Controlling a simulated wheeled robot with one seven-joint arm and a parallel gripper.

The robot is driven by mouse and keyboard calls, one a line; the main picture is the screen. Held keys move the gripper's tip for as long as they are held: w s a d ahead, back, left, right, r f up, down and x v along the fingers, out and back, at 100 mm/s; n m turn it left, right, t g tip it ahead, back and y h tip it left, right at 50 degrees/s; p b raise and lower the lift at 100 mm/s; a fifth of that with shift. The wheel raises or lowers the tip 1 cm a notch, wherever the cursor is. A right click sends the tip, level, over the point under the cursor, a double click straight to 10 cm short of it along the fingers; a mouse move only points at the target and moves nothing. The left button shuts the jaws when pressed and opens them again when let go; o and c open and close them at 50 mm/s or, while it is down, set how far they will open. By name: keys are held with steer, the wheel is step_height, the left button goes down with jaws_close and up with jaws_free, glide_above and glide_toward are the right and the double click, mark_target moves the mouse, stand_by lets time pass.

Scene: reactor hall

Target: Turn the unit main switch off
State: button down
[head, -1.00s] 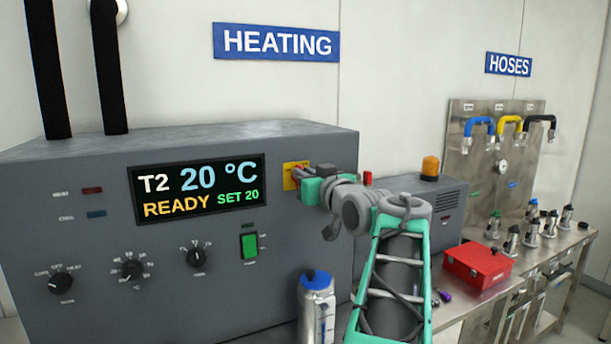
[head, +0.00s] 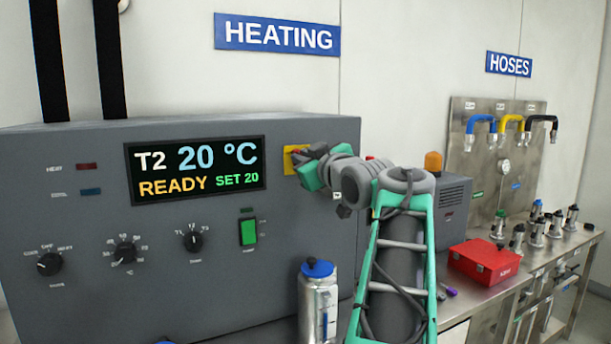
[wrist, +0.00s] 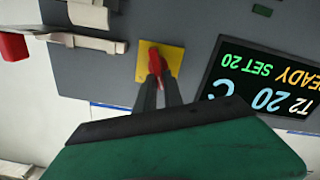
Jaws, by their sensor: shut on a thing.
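The unit main switch is a red handle (wrist: 154,62) on a yellow plate (wrist: 174,62), on the grey unit's front panel (head: 80,225). The plate also shows in the head view (head: 289,160), right of the display, partly hidden by my gripper (head: 300,165). In the wrist view, which is upside down, the two dark fingers of my gripper (wrist: 156,82) are close together on the red handle. My gripper is tilted in the head view. The fingers hide part of the handle, so its exact setting cannot be read.
The display (head: 196,170) reads T2 20 °C, READY, SET 20. A green rocker switch (head: 248,232) and several black knobs are on the panel. A steel flask with a blue cap (head: 317,295) stands before the unit. A red box (head: 482,262) sits on the bench at right.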

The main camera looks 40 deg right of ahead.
steer(key=shift+w+a+f+n+b, duration=0.15)
steer(key=shift+f+n+b, duration=0.1)
steer(key=shift+n+b, duration=1.75)
steer(key=shift+s+a+f+n+b, duration=0.1)
steer(key=shift+f+n+b, duration=0.15)
steer(key=shift+n+b, duration=1.75)
steer(key=shift+w+a+f+n+b, duration=0.2)
steer(key=shift+n+b, duration=1.25)
steer(key=shift+n, duration=1.05)
steer(key=shift+s, duration=0.15)
steer(key=c, duration=1.5)
jaws_free()
steer(key=shift+o, duration=0.2)
